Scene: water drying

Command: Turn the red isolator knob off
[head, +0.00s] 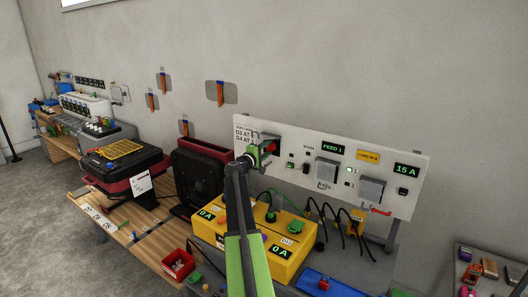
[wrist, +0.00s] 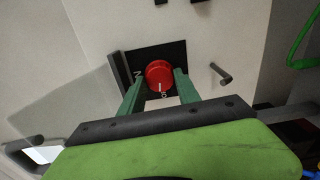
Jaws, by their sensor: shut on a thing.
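The red isolator knob (wrist: 159,72) is round and sits on a black square plate on the white panel. A white mark on its lower edge in the wrist view points down toward a small white character; another letter shows at its left. My gripper (wrist: 157,83) has one green finger on each side of the knob and is shut on it. In the head view my gripper (head: 259,157) is at the left end of the panel (head: 310,146), and only a little of the knob shows past it.
A yellow box (head: 245,262) with 0 A displays stands below my arm. Black and green cables run beside it. A black fan-like unit (head: 200,181) stands left of the panel. A dark peg (wrist: 221,73) sticks out right of the knob.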

